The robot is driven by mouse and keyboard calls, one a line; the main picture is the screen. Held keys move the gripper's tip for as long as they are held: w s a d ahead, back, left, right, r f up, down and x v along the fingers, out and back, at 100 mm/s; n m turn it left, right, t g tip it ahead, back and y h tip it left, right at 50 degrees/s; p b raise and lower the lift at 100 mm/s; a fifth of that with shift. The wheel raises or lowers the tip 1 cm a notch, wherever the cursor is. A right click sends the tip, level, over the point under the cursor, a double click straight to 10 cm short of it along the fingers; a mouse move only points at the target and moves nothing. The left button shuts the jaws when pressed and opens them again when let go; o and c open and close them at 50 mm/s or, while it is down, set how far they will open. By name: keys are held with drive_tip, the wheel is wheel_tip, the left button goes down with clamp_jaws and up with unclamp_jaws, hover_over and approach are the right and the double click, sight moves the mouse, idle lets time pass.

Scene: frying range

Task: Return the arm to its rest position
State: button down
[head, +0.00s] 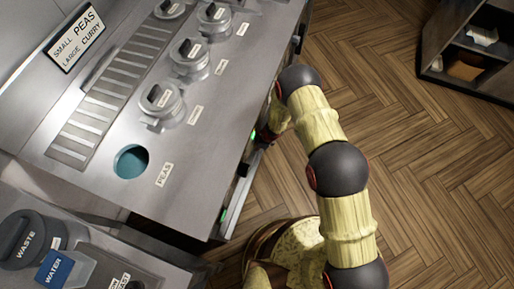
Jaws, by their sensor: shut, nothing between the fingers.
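My arm runs up the right side of the picture, with pale yellow segments and dark round joints. It bends at the top joint and comes back down close beside the front edge of the steel counter (207,130). The end of the arm is lost behind its own links and the counter edge, so I cannot make out my gripper or its fingers. No object shows in the visible part of the arm.
The counter has several lidded grey containers (160,104), a slotted strip (98,98) and an open round hole (130,161) by a "PEAS" label. A waste lid (28,240) is lower left. A dark shelf unit (470,50) stands upper right. Wooden floor (420,160) is clear.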

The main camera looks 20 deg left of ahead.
drive_tip(key=v, duration=0.7)
drive_tip(key=shift+s+f, duration=0.1)
